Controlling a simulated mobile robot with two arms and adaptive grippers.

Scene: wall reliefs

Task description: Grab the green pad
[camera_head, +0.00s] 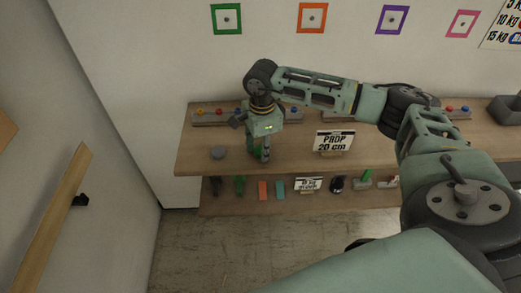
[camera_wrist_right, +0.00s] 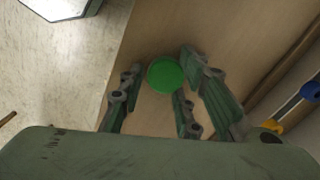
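The green pad (camera_wrist_right: 166,74) is a round, flat green disc over the wooden shelf top in the right wrist view. It shows between the spread fingers of my right gripper (camera_wrist_right: 158,82), near their tips. I cannot tell whether a finger touches it. In the head view my right gripper (camera_head: 260,153) points down over the left part of the shelf top, and the pad is mostly hidden by it. My left gripper is not in view.
A "PROP 20 cm" sign (camera_head: 334,141) stands to the right. A strip with coloured knobs (camera_head: 210,116) runs behind. The lower shelf holds several small items, including an orange block (camera_head: 262,190).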

